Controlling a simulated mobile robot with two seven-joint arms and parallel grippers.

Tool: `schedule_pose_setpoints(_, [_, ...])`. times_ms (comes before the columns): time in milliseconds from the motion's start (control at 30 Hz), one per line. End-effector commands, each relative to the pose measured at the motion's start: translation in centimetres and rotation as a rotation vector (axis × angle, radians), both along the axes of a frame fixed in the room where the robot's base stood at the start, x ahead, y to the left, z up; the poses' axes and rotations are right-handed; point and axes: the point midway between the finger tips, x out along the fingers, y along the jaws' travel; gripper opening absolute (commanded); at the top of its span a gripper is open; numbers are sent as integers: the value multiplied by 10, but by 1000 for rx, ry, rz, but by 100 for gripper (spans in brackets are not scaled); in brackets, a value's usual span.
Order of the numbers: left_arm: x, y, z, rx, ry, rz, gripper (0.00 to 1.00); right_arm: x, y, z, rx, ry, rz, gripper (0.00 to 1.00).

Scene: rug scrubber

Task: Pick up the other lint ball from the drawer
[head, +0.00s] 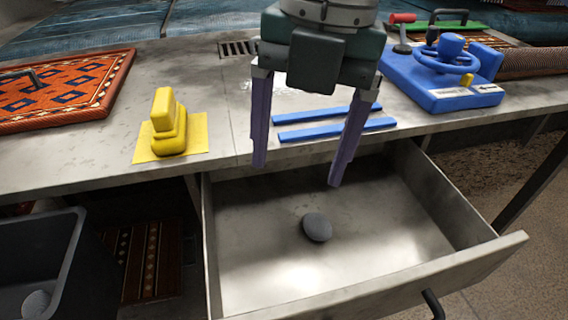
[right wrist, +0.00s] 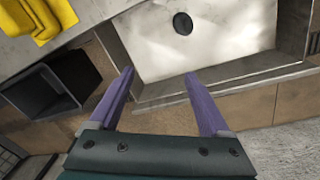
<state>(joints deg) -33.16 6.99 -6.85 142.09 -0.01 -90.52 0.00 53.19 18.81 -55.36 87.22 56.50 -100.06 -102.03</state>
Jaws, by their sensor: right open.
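A grey lint ball (head: 317,227) lies on the floor of the open metal drawer (head: 400,262), near its middle. It also shows as a small dark oval in the right wrist view (right wrist: 182,23). My right gripper (head: 298,175) is open and empty above the drawer, its purple fingers pointing down and spread wide, apart from the lint ball. Another grey lint ball (head: 36,304) lies in the dark bin (head: 62,250) at the lower left. My left gripper is not in view.
The metal counter (head: 225,120) behind the drawer holds a yellow tool (head: 166,125), blue strips (head: 325,125), a blue machine with a wheel (head: 440,75) and an orange patterned rug (head: 65,88). The drawer's walls and front handle (head: 433,304) stand around the lint ball.

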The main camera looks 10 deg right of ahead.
Motion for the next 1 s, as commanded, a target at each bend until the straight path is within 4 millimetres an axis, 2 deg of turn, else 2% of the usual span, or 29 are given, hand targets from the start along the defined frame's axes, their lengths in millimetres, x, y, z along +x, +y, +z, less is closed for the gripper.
schedule_pose_setpoints(33, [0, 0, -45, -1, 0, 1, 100, 10, -8, -35, -28, -10, 49, 81])
schedule_pose_setpoints(100, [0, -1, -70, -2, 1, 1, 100, 18, -19, -48, -58, -10, 122, 81])
schedule_pose_setpoints(233, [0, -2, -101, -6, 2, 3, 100, 30, -33, -61, -95, -9, 219, 81])
schedule_pose_setpoints(333, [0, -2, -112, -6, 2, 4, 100, 35, -40, -63, -110, -9, 262, 81])
schedule_pose_setpoints(467, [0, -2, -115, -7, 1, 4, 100, 37, -43, -66, -115, -6, 284, 81])
schedule_pose_setpoints(700, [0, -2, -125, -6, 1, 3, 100, 36, -43, -99, -116, -4, 285, 81])
schedule_pose_setpoints(900, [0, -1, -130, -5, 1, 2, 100, 34, -42, -116, -115, -5, 286, 81])
schedule_pose_setpoints(1000, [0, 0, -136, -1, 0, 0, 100, 31, -42, -132, -114, -4, 285, 81])
